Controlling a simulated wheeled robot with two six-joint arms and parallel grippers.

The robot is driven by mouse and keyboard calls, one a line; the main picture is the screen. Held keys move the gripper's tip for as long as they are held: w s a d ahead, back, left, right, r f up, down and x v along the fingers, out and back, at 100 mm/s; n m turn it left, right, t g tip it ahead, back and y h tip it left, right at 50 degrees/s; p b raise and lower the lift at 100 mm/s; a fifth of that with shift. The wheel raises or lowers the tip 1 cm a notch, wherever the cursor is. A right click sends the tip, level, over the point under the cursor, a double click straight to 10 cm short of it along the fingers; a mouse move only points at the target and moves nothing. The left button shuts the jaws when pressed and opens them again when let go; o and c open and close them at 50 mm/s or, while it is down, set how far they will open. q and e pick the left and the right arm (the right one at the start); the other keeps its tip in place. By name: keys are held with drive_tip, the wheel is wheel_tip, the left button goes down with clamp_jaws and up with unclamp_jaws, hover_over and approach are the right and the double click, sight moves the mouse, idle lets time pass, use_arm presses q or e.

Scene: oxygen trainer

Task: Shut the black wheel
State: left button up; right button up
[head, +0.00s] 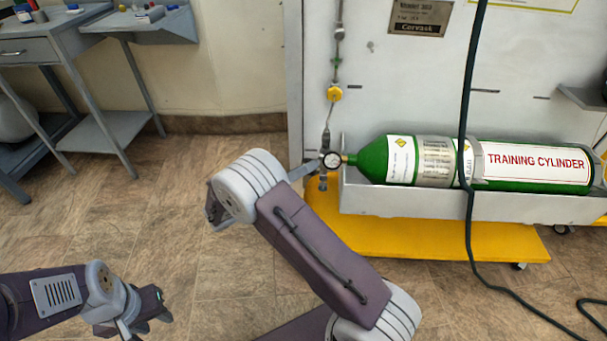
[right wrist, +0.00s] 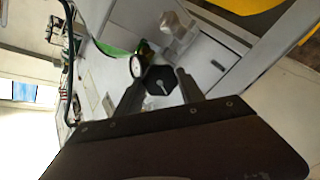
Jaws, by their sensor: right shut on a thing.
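The black wheel (right wrist: 160,80) is a dark faceted knob with a pale centre, seen face-on in the right wrist view. My right gripper (right wrist: 160,88) has one finger on each side of it and is shut on it. In the head view, my right arm covers most of this gripper, and the wheel is hard to make out. A round white gauge (head: 332,160) is beside the wheel; it also shows in the right wrist view (right wrist: 137,66). My left gripper (head: 150,312) is low at the left, away from the wheel, its finger gap unclear.
A green training cylinder (head: 400,160) lies in a grey tray (head: 450,204) above a yellow base (head: 400,240). A yellow fitting (head: 334,94) sits on the line above the gauge. A dark hose (head: 467,120) hangs across the cylinder. A grey side table (head: 100,150) stands back left.

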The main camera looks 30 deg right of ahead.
drive_tip(key=shift+f+m+b, duration=0.1)
drive_tip(key=shift+m+b, duration=6.1)
drive_tip(key=shift+b, duration=0.1)
drive_tip(key=o, duration=1.4)
drive_tip(key=shift+c, duration=0.2)
